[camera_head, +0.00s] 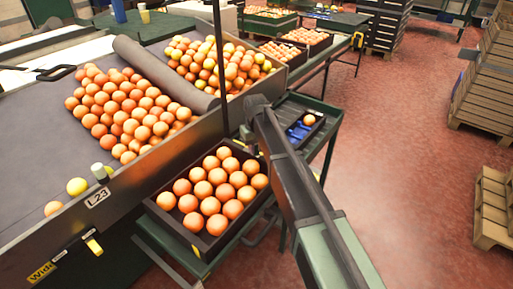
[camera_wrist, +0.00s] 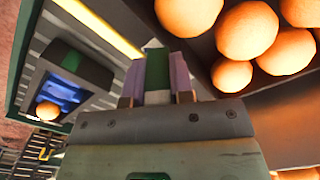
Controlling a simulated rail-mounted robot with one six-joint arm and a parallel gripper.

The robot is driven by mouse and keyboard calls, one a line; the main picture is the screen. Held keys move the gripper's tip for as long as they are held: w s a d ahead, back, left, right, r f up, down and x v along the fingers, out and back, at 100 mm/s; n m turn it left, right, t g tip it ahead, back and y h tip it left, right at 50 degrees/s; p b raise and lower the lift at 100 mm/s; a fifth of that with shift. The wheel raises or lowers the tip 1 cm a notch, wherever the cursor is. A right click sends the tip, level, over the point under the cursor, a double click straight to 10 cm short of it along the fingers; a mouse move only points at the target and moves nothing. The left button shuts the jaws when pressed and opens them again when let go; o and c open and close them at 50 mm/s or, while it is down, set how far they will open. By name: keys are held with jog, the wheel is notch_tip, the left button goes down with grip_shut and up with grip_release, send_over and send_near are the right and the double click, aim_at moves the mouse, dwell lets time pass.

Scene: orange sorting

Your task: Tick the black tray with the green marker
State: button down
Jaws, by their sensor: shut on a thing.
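My gripper (camera_wrist: 157,85) is shut on the green marker (camera_wrist: 157,68), which shows as a green block between the two fingers in the wrist view. In the head view my dark arm hides the fingers and the marker. A black tray (camera_head: 319,131) with blue inside and one orange lies on a stand right of my arm. It also shows at the left of the wrist view (camera_wrist: 88,68), apart from my gripper. A larger black crate (camera_head: 173,224) full of oranges stands below and left of my gripper. I see no tick mark on either.
A sloped sorting table (camera_head: 40,150) with two heaps of oranges is on the left, a grey roll (camera_head: 165,72) between them. A dark vertical post (camera_head: 220,60) rises near my gripper.

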notch_tip(320, 180, up, 7)
jog(key=p, duration=0.7)
jog(key=shift+r, duration=0.1)
dwell(0.4)
